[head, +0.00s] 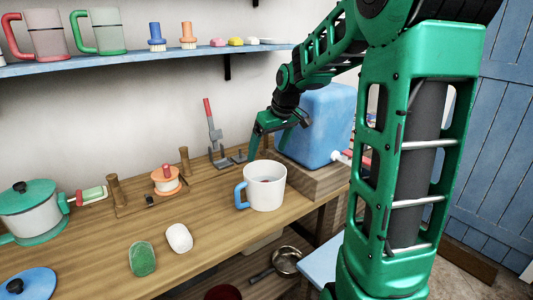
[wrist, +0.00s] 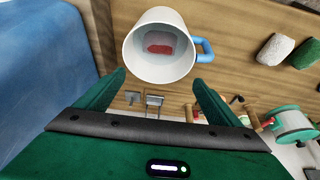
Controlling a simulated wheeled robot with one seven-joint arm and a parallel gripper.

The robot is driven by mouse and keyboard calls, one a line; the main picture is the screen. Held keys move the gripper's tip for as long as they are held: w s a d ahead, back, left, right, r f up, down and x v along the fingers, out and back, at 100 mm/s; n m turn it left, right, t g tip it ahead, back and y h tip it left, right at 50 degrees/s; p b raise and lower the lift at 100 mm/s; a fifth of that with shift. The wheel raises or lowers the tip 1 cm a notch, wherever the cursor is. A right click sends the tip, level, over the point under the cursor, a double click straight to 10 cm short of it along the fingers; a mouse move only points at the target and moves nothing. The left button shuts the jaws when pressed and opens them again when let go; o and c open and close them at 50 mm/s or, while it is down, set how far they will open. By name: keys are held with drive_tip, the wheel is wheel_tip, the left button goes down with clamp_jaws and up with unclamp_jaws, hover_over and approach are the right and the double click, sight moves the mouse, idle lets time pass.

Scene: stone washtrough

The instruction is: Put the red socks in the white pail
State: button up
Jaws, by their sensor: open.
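The white pail (head: 265,188), with a blue handle, stands upright on the wooden worktop. It also shows in the wrist view (wrist: 147,62), open end towards the camera. A red folded item (wrist: 159,47), which looks like the red socks, lies inside it with a paler patch beside it. My gripper (head: 280,138) is open above and behind the pail, near the blue tank. In the wrist view its fingers (wrist: 160,78) are apart and empty, beside the pail's near rim.
A blue tank (head: 318,125) on a wooden block stands right of the pail. A grey stand with a red handle (head: 208,115), an orange spool (head: 166,182) and a lidded pot (head: 30,210) are to the left. Green (head: 142,259) and white (head: 179,238) lumps lie in front.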

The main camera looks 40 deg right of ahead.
drive_tip(key=s+a+f+m+g, duration=0.1)
drive_tip(key=s+m, duration=0.1)
drive_tip(key=s, duration=0.9)
drive_tip(key=s+a+f+m+g, duration=0.2)
drive_tip(key=s, duration=0.9)
drive_tip(key=s+a+f+m+g, duration=0.1)
drive_tip(key=s+a+f+m, duration=0.1)
drive_tip(key=s, duration=0.9)
drive_tip(key=shift+f+m+g, duration=0.25)
drive_tip(key=shift+m+g, duration=0.05)
drive_tip(key=shift+m, duration=0.1)
drive_tip(key=shift+w+f, duration=0.25)
drive_tip(key=shift+w, duration=0.35)
